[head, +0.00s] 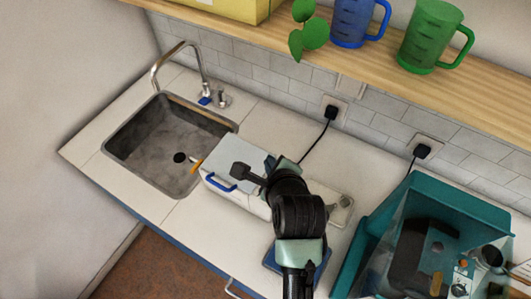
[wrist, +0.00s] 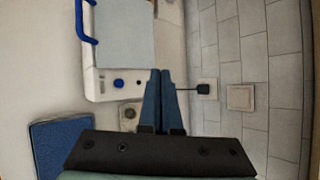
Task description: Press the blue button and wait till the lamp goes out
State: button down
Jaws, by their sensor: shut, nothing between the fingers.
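A white box-shaped appliance (head: 237,168) with a pale grey lid and a blue handle (head: 220,184) stands on the counter beside the sink. In the wrist view its white end panel carries a round blue button (wrist: 118,83). A small dark spot (wrist: 139,83) sits beside the button; I cannot tell whether it is the lamp or whether anything is lit. My gripper (wrist: 160,72) is shut and empty. Its tips appear just right of the panel in the wrist view, apart from the button. In the head view my arm hides the panel.
A small plate with a round knob (head: 344,205) lies beside the appliance. A blue mat (wrist: 60,145) lies on the counter. The sink (head: 120,127) is at the left. Plugged cords run along the tiled wall under a shelf (head: 300,48).

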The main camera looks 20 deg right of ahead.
jog(key=shift+s+m+g+p, duration=0.15)
jog(key=shift+m+g+p, duration=0.15)
jog(key=shift+m+p, duration=0.25)
jog(key=shift+f+b, duration=0.15)
jog(key=shift+b, duration=0.15)
notch_tip(320, 180, down, 7)
jog(key=b, duration=0.8)
jog(key=shift+r, duration=0.2)
jog(key=shift+f, duration=0.95)
jog(key=shift+f, duration=0.1)
dwell(0.4)
jog(key=shift+f, duration=0.3)
